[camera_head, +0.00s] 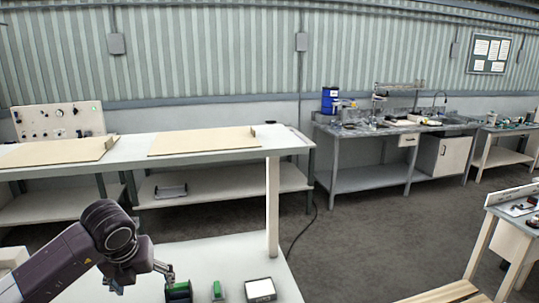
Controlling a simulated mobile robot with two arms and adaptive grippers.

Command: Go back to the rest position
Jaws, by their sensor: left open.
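My left gripper (143,282) is low in the head view, left of centre, above a pale work surface (225,257). Its fingers are spread apart and I see nothing held between them. A dark and green spool-like item (178,291) is close by the right finger; I cannot tell whether they touch. A small green item (217,290) and a dark box with a white top (260,289) stand further right. My right gripper is not in view.
A long bench (135,151) with two tan boards stands behind, with a control panel (58,121) at its left. A pale post (272,205) rises near the surface. A cluttered sink bench (345,131) is at the back right. Grey floor lies open in between.

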